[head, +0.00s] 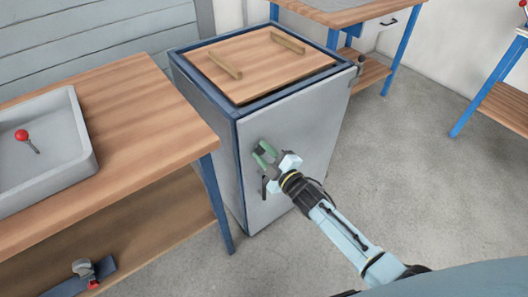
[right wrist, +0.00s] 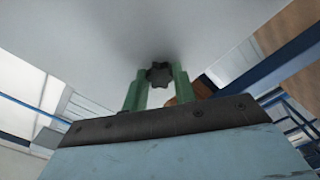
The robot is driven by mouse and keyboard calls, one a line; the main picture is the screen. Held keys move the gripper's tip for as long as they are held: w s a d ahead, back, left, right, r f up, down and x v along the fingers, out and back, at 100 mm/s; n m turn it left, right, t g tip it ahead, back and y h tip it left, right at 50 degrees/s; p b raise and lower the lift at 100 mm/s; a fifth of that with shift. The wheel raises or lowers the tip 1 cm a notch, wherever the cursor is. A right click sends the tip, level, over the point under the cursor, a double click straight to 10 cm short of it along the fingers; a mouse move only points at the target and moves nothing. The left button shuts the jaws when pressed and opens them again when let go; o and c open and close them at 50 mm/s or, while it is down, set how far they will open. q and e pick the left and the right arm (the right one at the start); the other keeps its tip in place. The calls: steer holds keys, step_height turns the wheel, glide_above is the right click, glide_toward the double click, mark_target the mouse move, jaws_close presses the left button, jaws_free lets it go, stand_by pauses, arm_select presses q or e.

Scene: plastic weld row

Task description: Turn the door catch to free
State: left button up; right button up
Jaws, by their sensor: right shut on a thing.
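The grey door (head: 285,135) is the front of a blue-edged cabinet in the middle of the head view. The door catch, a dark lobed knob (right wrist: 159,75), shows against the door in the right wrist view. My right gripper (head: 263,154) is at the door's left part, its green fingers on either side of the knob. The right wrist view shows the same gripper (right wrist: 158,88) shut on the knob. In the head view the fingers mostly hide the knob. A dark upright bar (head: 264,188) shows just below the gripper. My left gripper is out of view.
The cabinet top (head: 255,65) carries two wooden bars. A wooden bench (head: 130,120) with a grey tray (head: 75,172) holding a red-knobbed part stands close on the left. Blue-legged benches (head: 405,50) stand behind. The floor (head: 400,140) right of the cabinet is clear.

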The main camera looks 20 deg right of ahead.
steer(key=n, duration=0.2)
steer(key=shift+n, duration=0.9)
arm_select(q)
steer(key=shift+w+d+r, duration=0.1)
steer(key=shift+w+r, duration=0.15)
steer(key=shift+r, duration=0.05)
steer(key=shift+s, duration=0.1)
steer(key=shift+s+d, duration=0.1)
arm_select(e)
steer(key=o, duration=1)
steer(key=shift+c, duration=0.2)
steer(key=shift+s, duration=0.15)
